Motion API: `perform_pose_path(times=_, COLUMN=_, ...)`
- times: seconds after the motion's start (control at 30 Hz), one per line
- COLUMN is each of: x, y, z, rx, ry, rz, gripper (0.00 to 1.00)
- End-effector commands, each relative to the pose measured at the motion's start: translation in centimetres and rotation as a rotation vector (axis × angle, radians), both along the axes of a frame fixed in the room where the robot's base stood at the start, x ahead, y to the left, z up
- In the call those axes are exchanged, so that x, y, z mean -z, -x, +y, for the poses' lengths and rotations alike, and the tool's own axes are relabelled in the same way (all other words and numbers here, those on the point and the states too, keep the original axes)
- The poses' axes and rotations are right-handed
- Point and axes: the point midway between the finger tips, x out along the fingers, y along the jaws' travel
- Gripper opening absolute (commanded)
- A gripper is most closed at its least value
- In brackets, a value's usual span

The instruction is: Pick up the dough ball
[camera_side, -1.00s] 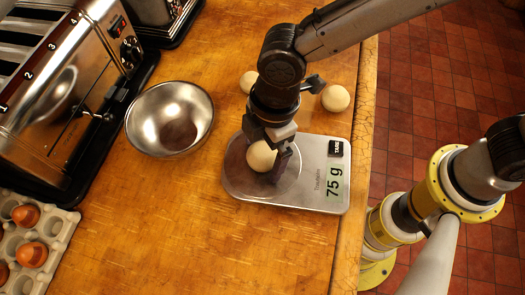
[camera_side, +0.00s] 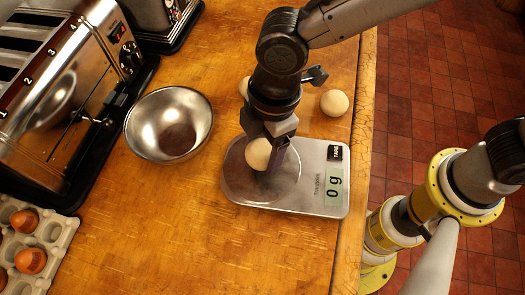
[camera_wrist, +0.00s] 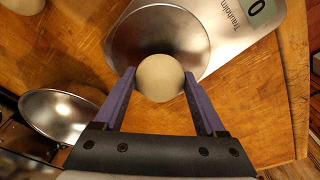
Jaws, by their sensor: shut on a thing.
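My gripper (camera_side: 267,158) is shut on a pale dough ball (camera_side: 258,153) above the plate of a kitchen scale (camera_side: 310,197). The scale's display reads 0 g. In the wrist view the dough ball (camera_wrist: 160,77) sits between the two purple fingers of my gripper (camera_wrist: 159,84), over the round steel plate of the scale (camera_wrist: 135,50). The finger on the near side partly covers the ball in the side view.
A steel bowl (camera_side: 150,128) stands left of the scale. A second dough ball (camera_side: 334,103) lies behind the scale, and another (camera_side: 244,87) is partly hidden by my arm. A toaster (camera_side: 70,75) and an egg tray (camera_side: 50,235) are at the left.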

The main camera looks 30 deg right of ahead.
Motion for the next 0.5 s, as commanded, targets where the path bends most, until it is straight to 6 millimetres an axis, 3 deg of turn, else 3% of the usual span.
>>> perform_pose_path(times=0.3, x=-6.8, y=3.0, z=-4.4, rx=0.001, ry=-0.006, rz=-0.005, gripper=0.51)
perform_pose_path(times=0.5, x=-8.4, y=5.7, z=-8.1, rx=0.000, ry=-0.002, rz=-0.002, gripper=0.51)
